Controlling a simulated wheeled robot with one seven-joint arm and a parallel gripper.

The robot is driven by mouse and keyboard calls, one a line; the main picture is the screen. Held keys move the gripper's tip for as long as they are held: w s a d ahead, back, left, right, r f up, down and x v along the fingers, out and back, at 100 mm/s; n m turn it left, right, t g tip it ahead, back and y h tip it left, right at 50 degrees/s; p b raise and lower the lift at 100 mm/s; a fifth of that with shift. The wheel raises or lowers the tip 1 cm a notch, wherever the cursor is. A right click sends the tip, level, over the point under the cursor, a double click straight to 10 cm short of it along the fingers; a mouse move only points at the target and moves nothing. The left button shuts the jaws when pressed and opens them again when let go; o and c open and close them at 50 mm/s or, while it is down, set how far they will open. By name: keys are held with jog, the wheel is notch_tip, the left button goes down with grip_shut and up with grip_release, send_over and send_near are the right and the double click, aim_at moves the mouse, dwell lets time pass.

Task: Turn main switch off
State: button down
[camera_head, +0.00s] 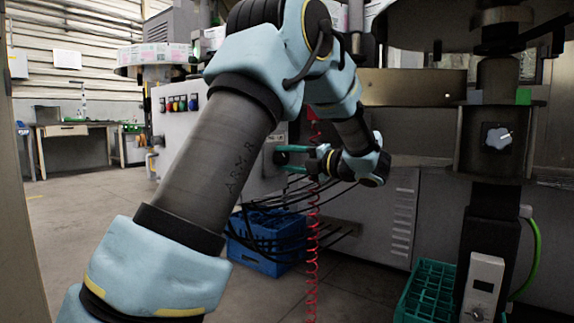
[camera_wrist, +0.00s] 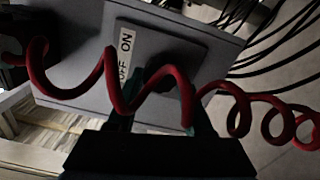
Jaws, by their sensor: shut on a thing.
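The main switch (camera_head: 281,157) is a small dark knob on the side of the grey machine cabinet. A white label (camera_wrist: 125,52) reading ON and OFF is on the panel in the wrist view. My gripper (camera_head: 284,158) reaches the knob from the right, its teal fingers above and below it. It is shut on the switch.
A red coiled cable (camera_head: 312,220) hangs beside my wrist and crosses close in front of the wrist camera (camera_wrist: 70,92). Black cables run above a blue crate (camera_head: 265,265) on the floor. A green crate (camera_head: 430,290) stands lower right. Open floor lies to the left.

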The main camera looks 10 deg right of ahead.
dwell(0.3)
jog(key=shift+c, duration=1.5)
grip_release()
jog(key=p+v, duration=0.2)
jog(key=v, duration=0.9)
jog(key=shift+p, duration=0.3)
